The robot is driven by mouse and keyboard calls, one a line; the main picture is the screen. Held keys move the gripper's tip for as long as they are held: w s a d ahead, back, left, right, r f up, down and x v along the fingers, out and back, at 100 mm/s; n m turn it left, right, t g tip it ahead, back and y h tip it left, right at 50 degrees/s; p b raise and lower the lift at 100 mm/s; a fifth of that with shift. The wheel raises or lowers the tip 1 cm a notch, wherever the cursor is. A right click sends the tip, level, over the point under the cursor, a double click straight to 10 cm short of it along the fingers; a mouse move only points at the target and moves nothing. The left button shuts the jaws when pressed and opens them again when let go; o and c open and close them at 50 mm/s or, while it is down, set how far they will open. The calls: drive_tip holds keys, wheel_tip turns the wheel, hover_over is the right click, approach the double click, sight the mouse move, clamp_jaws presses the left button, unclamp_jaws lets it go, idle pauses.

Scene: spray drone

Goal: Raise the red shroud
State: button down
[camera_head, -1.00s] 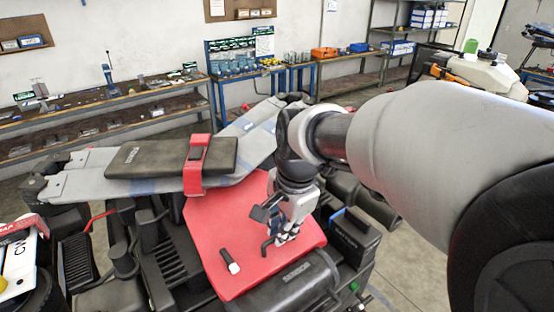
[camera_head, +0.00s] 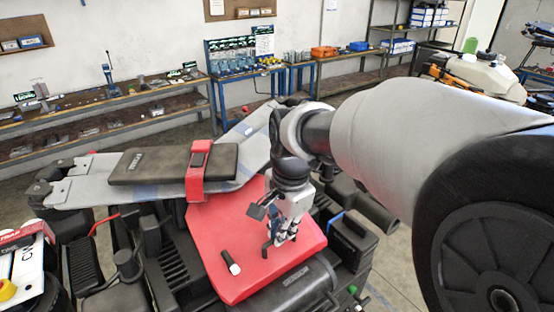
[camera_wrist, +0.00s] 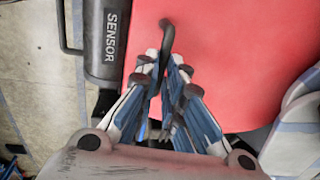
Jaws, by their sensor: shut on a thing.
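The red shroud (camera_head: 240,225) is a flat red panel on top of the dark drone body. It also fills much of the wrist view (camera_wrist: 245,55). A thin black bent handle (camera_wrist: 167,34) stands at its right part, and it shows in the head view (camera_head: 266,249). My gripper (camera_head: 281,239) points down at the shroud's right side. In the wrist view, my gripper's fingers (camera_wrist: 168,72) are shut on the handle. The shroud looks low on the drone, and any gap beneath it is hidden.
A black knob with a white end (camera_head: 231,262) is on the shroud's near part. A dark SENSOR cylinder (camera_wrist: 104,45) lies beside the shroud. A grey drone arm with a dark pad (camera_head: 165,163) and red strap (camera_head: 197,175) is behind. Shelves (camera_head: 130,100) line the wall.

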drive_tip(key=r+p, duration=0.1)
drive_tip(key=r, duration=0.1)
drive_tip(key=r+p, duration=0.2)
drive_tip(key=r, duration=0.1)
drive_tip(key=shift+w+a+r+p, duration=0.25)
drive_tip(key=shift+w+r+p, duration=0.05)
drive_tip(key=shift+w+p, duration=0.1)
drive_tip(key=c, duration=2.1)
unclamp_jaws()
drive_tip(key=shift+w+a+f, duration=0.15)
drive_tip(key=shift+f, duration=0.15)
drive_tip(key=shift+c, duration=0.2)
drive_tip(key=o, duration=0.4)
drive_tip(key=shift+o, duration=0.3)
wheel_tip(320, 180, up, 12)
drive_tip(key=s, duration=0.1)
drive_tip(key=shift+d, duration=0.35)
